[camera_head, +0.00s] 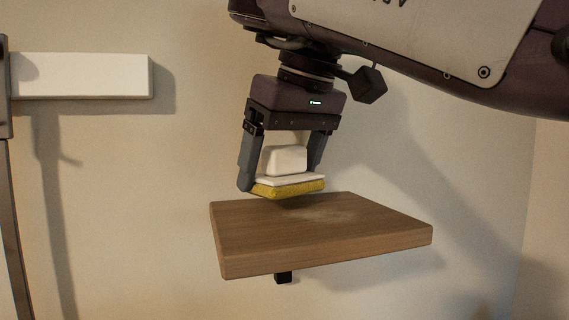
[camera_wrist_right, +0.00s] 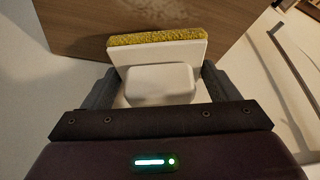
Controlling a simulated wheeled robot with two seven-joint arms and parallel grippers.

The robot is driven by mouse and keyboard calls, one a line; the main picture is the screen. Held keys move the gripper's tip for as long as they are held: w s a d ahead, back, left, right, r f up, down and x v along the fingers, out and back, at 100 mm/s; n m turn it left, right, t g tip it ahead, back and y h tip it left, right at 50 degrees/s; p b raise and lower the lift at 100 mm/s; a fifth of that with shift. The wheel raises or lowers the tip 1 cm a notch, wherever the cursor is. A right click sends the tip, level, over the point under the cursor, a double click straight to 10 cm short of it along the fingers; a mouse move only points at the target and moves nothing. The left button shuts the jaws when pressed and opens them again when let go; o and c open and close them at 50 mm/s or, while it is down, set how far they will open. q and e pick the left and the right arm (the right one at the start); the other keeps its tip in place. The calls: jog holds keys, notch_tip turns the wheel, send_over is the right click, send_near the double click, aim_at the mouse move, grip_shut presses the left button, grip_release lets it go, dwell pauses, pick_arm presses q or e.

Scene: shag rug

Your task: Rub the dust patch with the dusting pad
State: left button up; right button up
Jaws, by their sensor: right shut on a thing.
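The dusting pad (camera_head: 288,185) has a white block handle, a white plate and a yellow textured underside. My right gripper (camera_head: 279,178) is shut on its white handle. The pad is held slightly tilted above the wooden shelf (camera_head: 320,245), near its back left part, with a small gap seeming to show below it. The dust patch (camera_head: 336,214) is a faint pale smear on the shelf top, just right of the pad; part of it may be hidden. In the right wrist view the pad (camera_wrist_right: 158,53) lies between the fingers, over the wood. My left gripper is not in view.
The shelf stands out from a beige wall, with a small dark bracket (camera_head: 283,276) below it. A white box-like ledge (camera_head: 82,76) is on the wall at the left, beside a dark upright frame (camera_head: 12,200). The right part of the shelf top is clear.

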jog(key=shift+s, duration=0.15)
jog(key=shift+f+b, duration=0.4)
jog(key=shift+f, duration=0.1)
jog(key=shift+f+b, duration=0.35)
jog(key=shift+f, duration=0.1)
